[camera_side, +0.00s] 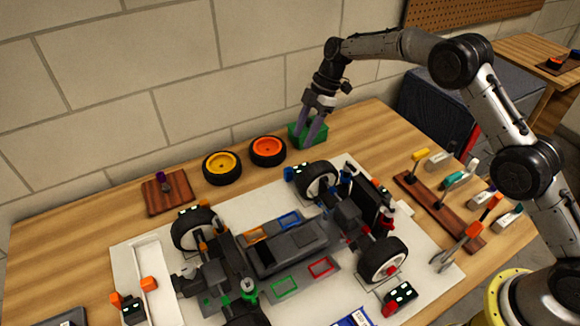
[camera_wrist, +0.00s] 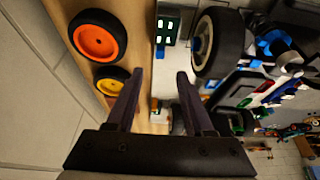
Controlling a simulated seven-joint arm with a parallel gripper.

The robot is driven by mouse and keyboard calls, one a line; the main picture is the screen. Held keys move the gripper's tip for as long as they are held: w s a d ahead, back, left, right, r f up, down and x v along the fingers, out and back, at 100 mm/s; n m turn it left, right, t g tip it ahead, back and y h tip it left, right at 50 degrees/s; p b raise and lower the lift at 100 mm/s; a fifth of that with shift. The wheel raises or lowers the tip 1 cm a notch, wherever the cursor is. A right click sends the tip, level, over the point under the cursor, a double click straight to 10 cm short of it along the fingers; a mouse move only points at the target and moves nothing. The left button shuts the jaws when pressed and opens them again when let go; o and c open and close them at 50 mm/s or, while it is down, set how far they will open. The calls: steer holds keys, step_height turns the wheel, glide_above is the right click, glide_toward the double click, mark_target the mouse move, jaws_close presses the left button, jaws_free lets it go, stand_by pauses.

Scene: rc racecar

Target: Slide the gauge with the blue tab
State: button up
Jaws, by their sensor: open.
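The partly built car (camera_side: 290,247) covers much of the white board. A black-tyred wheel (camera_wrist: 221,43) stands close to the gauge. Orange (camera_side: 267,150) and yellow (camera_side: 221,166) wheels lie left of my gripper. A tool rack (camera_side: 440,212) stands at right.

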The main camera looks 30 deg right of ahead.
mark_target(290, 168)
steer(key=x, duration=1.1)
steer(key=shift+f, duration=0.2)
jaws_close()
stand_by(1.0)
